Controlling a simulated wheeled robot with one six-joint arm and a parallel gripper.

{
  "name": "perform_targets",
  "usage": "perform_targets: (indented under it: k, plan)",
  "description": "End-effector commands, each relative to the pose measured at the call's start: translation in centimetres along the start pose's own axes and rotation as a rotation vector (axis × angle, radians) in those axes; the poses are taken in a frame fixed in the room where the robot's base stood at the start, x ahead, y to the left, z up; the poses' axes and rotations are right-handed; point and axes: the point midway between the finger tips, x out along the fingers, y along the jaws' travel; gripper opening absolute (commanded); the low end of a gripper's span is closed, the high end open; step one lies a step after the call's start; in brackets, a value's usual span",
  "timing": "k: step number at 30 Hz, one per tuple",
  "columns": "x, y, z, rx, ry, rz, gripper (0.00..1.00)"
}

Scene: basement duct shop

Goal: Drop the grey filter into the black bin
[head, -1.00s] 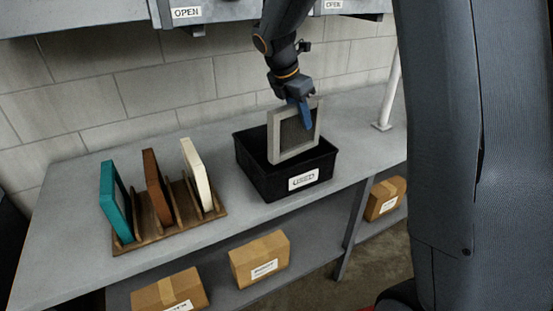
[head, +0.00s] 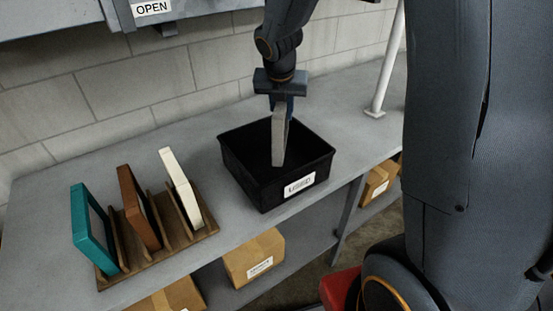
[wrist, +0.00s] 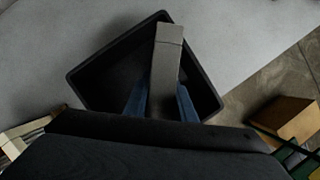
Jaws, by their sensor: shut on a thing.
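The grey filter (head: 279,136) hangs edge-on from my gripper (head: 280,103), over the black bin (head: 250,183). Its lower end shows within the bin's outline in the head view; I cannot tell how far below the rim it reaches. In the wrist view my gripper's blue fingers (wrist: 160,102) are shut on the filter (wrist: 167,55), one on each side. The bin (wrist: 90,85) lies below and around it in that view. The bin stands on the grey bench and has a white label on its front.
Left of the bin, a wooden rack (head: 155,248) holds a teal filter (head: 92,230), a brown filter (head: 138,207) and a cream filter (head: 181,187). Cardboard boxes (head: 254,257) sit on the lower shelf. A white post (head: 388,70) stands at the bench's right.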

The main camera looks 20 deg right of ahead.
Motion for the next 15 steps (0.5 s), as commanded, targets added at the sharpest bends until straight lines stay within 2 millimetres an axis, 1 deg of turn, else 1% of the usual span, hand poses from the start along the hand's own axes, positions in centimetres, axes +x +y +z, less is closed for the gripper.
perform_targets:
  k: [5,15]
  plan:
    - [1.2,0.3,-0.5,-0.003,0.0,0.001,0.0]
    - [4.0,0.2,-1.6,0.001,0.0,0.0,0.0]
